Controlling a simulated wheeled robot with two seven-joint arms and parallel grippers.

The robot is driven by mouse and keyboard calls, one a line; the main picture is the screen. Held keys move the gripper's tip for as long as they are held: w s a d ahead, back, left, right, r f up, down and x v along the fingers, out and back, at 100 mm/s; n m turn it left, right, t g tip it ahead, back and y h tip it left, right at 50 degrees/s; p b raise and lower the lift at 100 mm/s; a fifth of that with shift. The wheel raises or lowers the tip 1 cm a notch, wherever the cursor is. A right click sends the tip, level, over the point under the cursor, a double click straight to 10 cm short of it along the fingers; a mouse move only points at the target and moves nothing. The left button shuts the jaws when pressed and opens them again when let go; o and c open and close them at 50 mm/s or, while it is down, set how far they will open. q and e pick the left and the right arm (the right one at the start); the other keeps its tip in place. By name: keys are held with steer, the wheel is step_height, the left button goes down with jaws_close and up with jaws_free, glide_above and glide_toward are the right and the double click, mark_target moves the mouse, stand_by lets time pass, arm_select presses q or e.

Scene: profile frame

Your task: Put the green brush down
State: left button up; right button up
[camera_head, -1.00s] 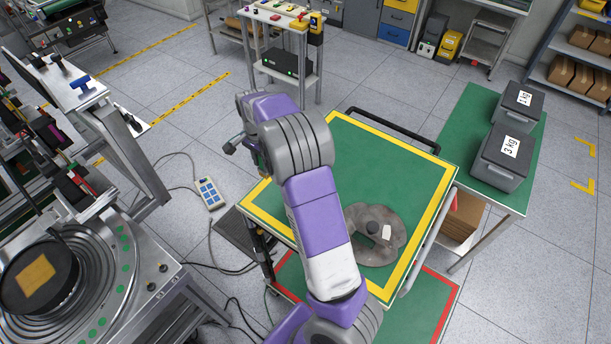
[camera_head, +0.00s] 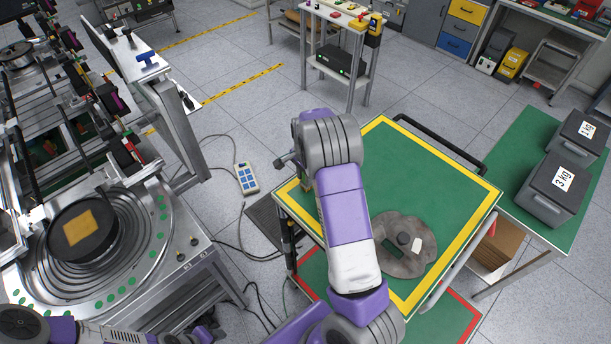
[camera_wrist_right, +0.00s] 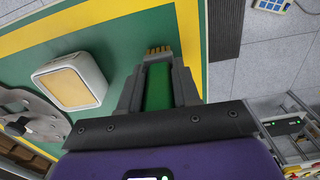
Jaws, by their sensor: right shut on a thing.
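My right gripper (camera_wrist_right: 158,85) is shut on the green brush in the right wrist view. The brush has a green handle (camera_wrist_right: 158,92) between the fingers and tan bristles (camera_wrist_right: 158,51) beyond the fingertips. The gripper is over the green table top with a yellow border (camera_head: 440,165); whether the brush touches it is unclear. In the head view my right arm hides the brush and most of that gripper. My left arm (camera_head: 100,332) shows at the bottom left edge; its fingers cannot be made out.
A grey metal part (camera_head: 405,262) lies on the table; it also shows in the wrist view (camera_wrist_right: 38,118). A white box with a yellowish top (camera_wrist_right: 70,80) is left of the gripper there. Weight boxes (camera_head: 552,188) stand on the right-hand table. The table's far right is clear.

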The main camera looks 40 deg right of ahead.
steer(key=shift+f, duration=0.1)
steer(key=o, duration=1.1)
steer(key=shift+c, duration=0.2)
step_height(320, 180, up, 12)
steer(key=shift+r, duration=0.2)
